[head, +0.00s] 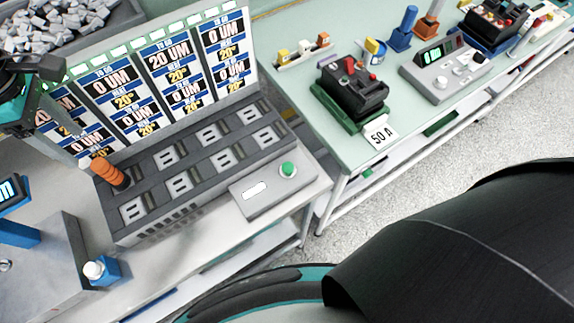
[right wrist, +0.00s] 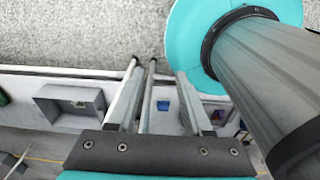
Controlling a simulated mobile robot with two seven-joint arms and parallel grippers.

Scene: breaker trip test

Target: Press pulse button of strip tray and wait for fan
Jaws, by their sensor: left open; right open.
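The strip tray (head: 195,158) is a dark grey block with two rows of pale slots, on the left bench in the head view. My left gripper (head: 62,135) is open and empty at the upper left, in front of the display panel and well left of the button. My right gripper (right wrist: 157,75) is open and empty in the right wrist view, with floor and a bench edge beyond it. I cannot make out a fan.
An orange ribbed cylinder (head: 110,173) stands at the tray's left end. A tall panel of readouts (head: 165,75) rises behind the tray.

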